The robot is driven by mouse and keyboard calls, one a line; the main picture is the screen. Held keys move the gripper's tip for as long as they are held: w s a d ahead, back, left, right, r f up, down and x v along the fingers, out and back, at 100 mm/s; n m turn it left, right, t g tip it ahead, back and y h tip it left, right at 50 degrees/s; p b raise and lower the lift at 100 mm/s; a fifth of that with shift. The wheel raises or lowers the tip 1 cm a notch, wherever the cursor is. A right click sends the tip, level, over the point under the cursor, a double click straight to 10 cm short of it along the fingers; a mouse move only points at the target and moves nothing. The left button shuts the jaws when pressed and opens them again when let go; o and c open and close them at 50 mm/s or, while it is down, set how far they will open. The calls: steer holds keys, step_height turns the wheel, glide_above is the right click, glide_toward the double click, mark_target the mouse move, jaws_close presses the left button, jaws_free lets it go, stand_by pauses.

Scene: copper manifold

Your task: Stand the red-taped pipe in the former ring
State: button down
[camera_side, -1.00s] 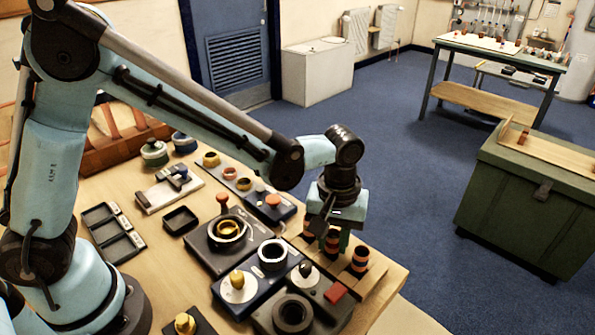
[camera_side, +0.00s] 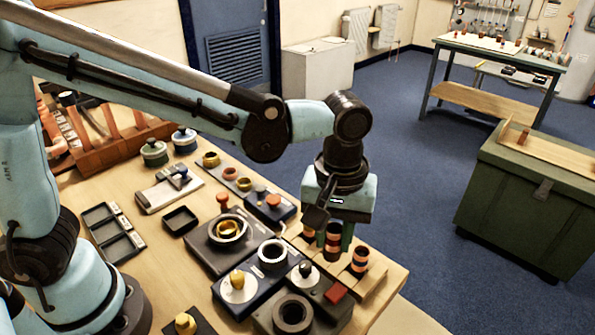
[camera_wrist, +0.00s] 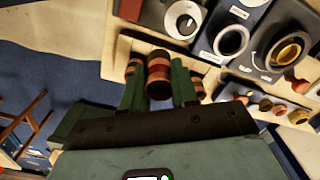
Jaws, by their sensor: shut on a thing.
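My gripper (camera_side: 334,242) points down over the wooden rack at the table's right end. It is shut on a copper pipe with a red band, the red-taped pipe (camera_side: 333,237). In the wrist view the same pipe (camera_wrist: 159,70) sits between the green fingers. I cannot tell whether its foot is clear of the rack. Several rings stand to the left: a dark one (camera_side: 292,312), a pale-rimmed one on a blue plate (camera_side: 273,254) and one with a gold insert (camera_side: 228,228). I cannot tell which is the former ring.
Another banded pipe (camera_side: 360,260) stands close on the right in the rack, and one (camera_side: 308,232) on the left.

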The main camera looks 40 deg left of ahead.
mark_target(331, 246)
steer(key=s+d+r, duration=0.3)
steer(key=s, duration=0.1)
steer(key=shift+s, duration=0.1)
steer(key=a+n, duration=0.4)
steer(key=a, duration=0.8)
steer(key=shift+s+a+f, duration=0.1)
steer(key=shift+s+f, duration=0.05)
steer(key=shift+f, duration=0.95)
steer(key=shift+s+f, duration=0.1)
steer(key=shift+f, duration=1)
steer(key=shift+f, duration=0.1)
steer(key=shift+f, duration=0.95)
steer(key=shift+f, duration=0.6)
steer(key=c, duration=1.1)
jaws_free()
steer(key=shift+c, duration=0.2)
